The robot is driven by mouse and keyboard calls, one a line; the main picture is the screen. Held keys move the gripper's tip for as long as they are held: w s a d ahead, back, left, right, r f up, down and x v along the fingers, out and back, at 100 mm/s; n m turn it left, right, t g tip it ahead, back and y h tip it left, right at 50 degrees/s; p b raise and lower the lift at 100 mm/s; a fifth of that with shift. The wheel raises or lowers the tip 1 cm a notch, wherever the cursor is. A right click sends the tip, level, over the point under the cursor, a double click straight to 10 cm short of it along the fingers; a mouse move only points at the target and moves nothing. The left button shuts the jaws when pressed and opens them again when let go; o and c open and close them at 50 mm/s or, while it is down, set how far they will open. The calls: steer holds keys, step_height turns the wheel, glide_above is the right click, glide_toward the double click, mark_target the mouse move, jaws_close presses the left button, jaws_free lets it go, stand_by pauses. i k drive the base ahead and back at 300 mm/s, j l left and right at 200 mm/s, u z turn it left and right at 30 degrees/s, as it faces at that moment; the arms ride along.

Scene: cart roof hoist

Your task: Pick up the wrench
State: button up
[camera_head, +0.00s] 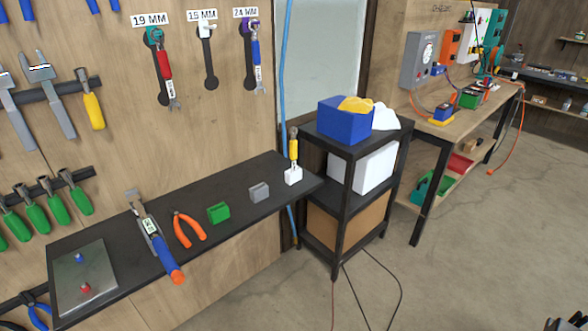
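On the wall, a red-handled wrench (165,66) hangs under the 19 MM sign and a blue-handled one (256,62) under the 24 MM sign. The 15 MM place (209,66) holds no wrench. A dark part at the bottom right corner may be my gripper (567,322); it is cut off, and its fingers are unclear.
A black rack (343,210) stands right; open floor lies in front.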

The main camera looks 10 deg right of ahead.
mark_target(293, 142)
steer(key=i+j, duration=0.1)
steer(key=i, duration=0.2)
steer(key=i+j, duration=0.1)
steer(key=i, duration=0.25)
steer(key=i+j+z, duration=0.2)
steer(key=i+z, duration=0.25)
steer(key=i+j+z, duration=0.3)
steer(key=z, duration=0.5)
